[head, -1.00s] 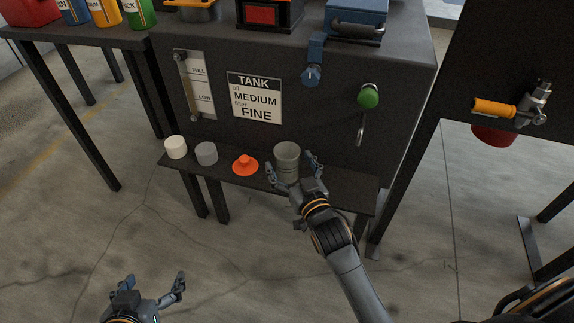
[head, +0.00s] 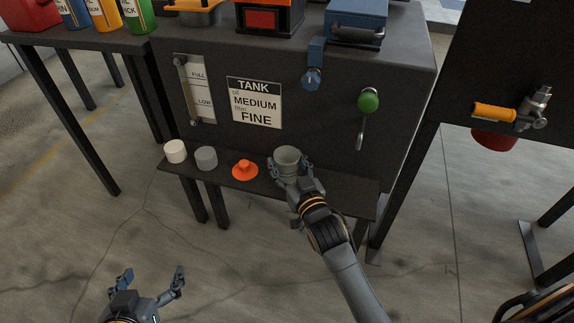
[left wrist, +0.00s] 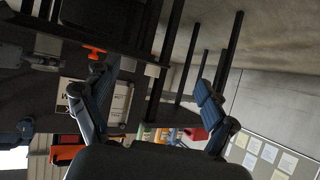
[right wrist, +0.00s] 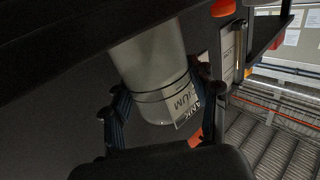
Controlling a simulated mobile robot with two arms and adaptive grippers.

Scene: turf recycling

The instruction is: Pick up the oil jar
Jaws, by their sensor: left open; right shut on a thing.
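The oil jar (head: 287,156) is a grey-green, open-topped cylinder at the right part of the narrow shelf (head: 340,191) on the front of the tank. My right gripper (head: 288,170) is shut around the jar, with a finger on each side. In the right wrist view the jar (right wrist: 155,65) is pale and translucent and sits between both fingers. I cannot tell whether its base touches the shelf. My left gripper (head: 152,280) is open and empty, low at the left, away from the shelf. It also shows in the left wrist view (left wrist: 145,95).
A white cylinder (head: 175,151), a grey cylinder (head: 206,157) and an orange knobbed part (head: 244,169) stand on the shelf left of the jar. Coloured bottles (head: 105,14) stand on the table at the upper left.

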